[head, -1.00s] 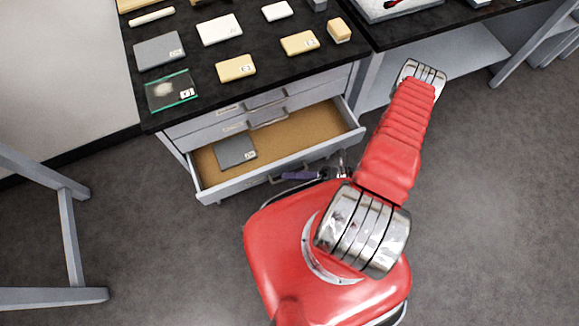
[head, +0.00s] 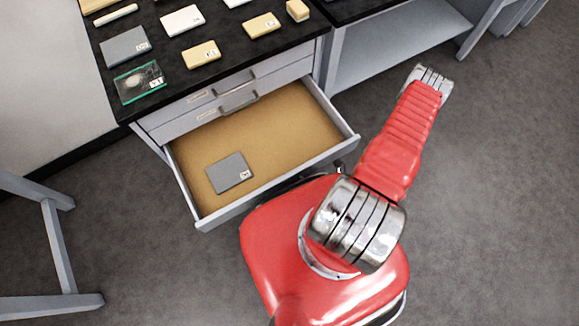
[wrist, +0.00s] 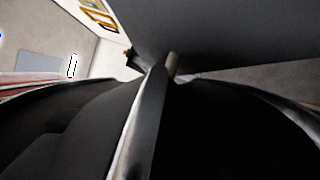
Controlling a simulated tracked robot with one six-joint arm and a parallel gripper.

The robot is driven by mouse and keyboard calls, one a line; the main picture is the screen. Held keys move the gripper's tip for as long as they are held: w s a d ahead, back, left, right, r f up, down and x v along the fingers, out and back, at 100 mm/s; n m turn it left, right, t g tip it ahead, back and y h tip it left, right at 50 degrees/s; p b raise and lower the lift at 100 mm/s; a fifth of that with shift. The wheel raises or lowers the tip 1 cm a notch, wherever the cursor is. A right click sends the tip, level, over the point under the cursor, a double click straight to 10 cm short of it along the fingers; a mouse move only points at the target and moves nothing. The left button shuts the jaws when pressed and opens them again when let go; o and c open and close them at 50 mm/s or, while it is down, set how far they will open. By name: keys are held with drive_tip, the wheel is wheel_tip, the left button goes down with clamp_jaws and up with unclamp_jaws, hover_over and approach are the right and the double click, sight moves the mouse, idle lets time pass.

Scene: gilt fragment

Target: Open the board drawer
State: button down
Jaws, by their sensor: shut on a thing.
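The open drawer (head: 285,125) sticks out of the grey cabinet in the head view, with much of its tan floor bare. A dark grey square piece with a small white label (head: 229,172) lies flat in its front left part. My gripper fills the lower part of the wrist view (wrist: 160,78), its dark fingers closed on a short bar, apparently the drawer's handle (wrist: 173,64), beside a large grey panel. In the head view the gripper and the front handle are mostly hidden behind my red body and arm.
The dark worktop (head: 165,110) above holds several labelled blocks and a green-edged glass plate (head: 140,82). Shut drawers with handles (head: 238,100) sit above the open one. A grey stand (head: 60,240) is at left. Open floor lies at right.

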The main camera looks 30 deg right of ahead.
drive_tip(key=shift+a+f, duration=0.1)
drive_tip(key=shift+f, duration=0.05)
drive_tip(key=c, duration=1.8)
unclamp_jaws()
drive_tip(key=shift+c, duration=0.2)
drive_tip(key=shift+d, duration=0.2)
drive_tip(key=v, duration=1.3)
drive_tip(key=shift+d, duration=0.3)
drive_tip(key=shift+s+f, duration=0.1)
drive_tip(key=shift+s, duration=0.15)
